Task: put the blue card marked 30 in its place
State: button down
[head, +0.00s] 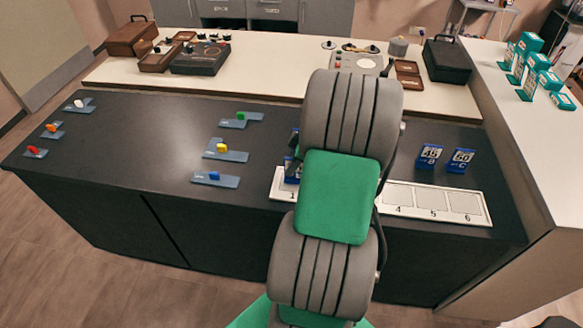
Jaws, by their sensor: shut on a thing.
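My arm crosses the middle of the head view and hides much of my gripper (291,166). The part that shows is dark, at the left edge of the arm, and is shut on a blue card (292,178). The card is over the left end of a white numbered strip (283,182); I cannot tell whether it touches the strip, and its marking cannot be read. Places 1, 4, 5 and 6 show on the strip; the arm hides its middle. Two other blue cards, marked 45 (429,155) and 60 (461,160), stand behind the strip's right part.
The dark counter (130,140) has blue-grey plates with coloured pieces at left and centre. A pale bench (270,75) behind bears a dark device (200,58), brown boxes and a black case (447,60). Teal boxes (530,42) stand on a side counter at right.

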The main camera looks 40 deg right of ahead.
jog(key=shift+f, duration=0.6)
jog(key=shift+f, duration=0.1)
jog(key=c, duration=1.5)
grip_release()
jog(key=v, duration=1.2)
jog(key=w+a+r+m+h, duration=0.1)
jog(key=w+a+m, duration=0.1)
jog(key=a, duration=0.8)
jog(key=w+a+r+m, duration=0.1)
jog(key=w+a+r, duration=0.1)
jog(key=a, duration=0.7)
jog(key=s+a+f+m+h, duration=0.1)
jog(key=s+a+m, duration=0.3)
jog(key=a, duration=0.7)
jog(key=shift+s+a+f+h, duration=0.15)
jog(key=shift+s+a+h, duration=0.2)
jog(key=shift+s, duration=0.65)
